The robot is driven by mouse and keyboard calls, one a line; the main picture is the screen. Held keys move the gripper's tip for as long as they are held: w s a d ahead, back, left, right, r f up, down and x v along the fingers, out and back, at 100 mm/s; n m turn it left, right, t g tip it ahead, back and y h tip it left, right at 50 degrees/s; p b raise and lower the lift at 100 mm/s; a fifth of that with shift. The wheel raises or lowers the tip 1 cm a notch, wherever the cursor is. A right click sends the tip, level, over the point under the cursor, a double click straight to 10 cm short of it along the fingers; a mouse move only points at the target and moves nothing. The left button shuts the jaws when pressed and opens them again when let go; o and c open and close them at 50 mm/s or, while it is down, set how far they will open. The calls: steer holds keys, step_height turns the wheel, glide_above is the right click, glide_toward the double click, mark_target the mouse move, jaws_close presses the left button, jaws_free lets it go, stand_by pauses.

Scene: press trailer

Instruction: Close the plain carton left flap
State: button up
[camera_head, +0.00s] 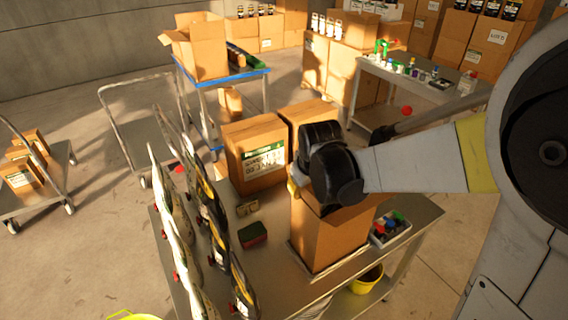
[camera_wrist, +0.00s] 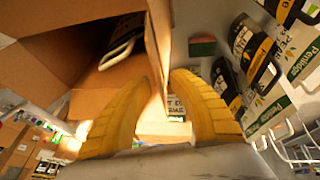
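The plain carton (camera_head: 325,240) stands upright on the grey table, with no label on the sides that show. My gripper (camera_head: 296,186) is at its top left edge, and my wrist hides most of the carton's top. In the wrist view the carton's open inside (camera_wrist: 95,75) is at left, with a white-handled item in it. A cardboard panel (camera_wrist: 158,45), apparently the left flap, runs down between the yellow fingers of my gripper (camera_wrist: 165,82). The fingers are spread, with a gap at the right finger. Whether the left finger touches the panel is unclear.
A labelled carton (camera_head: 254,153) is behind the plain carton. A green-and-red block (camera_head: 253,235) lies left of it. A tray of small items (camera_head: 391,230) is at right.

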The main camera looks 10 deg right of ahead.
mark_target(302, 194)
steer(key=shift+x, duration=1.55)
steer(key=shift+s, duration=0.1)
jaws_close()
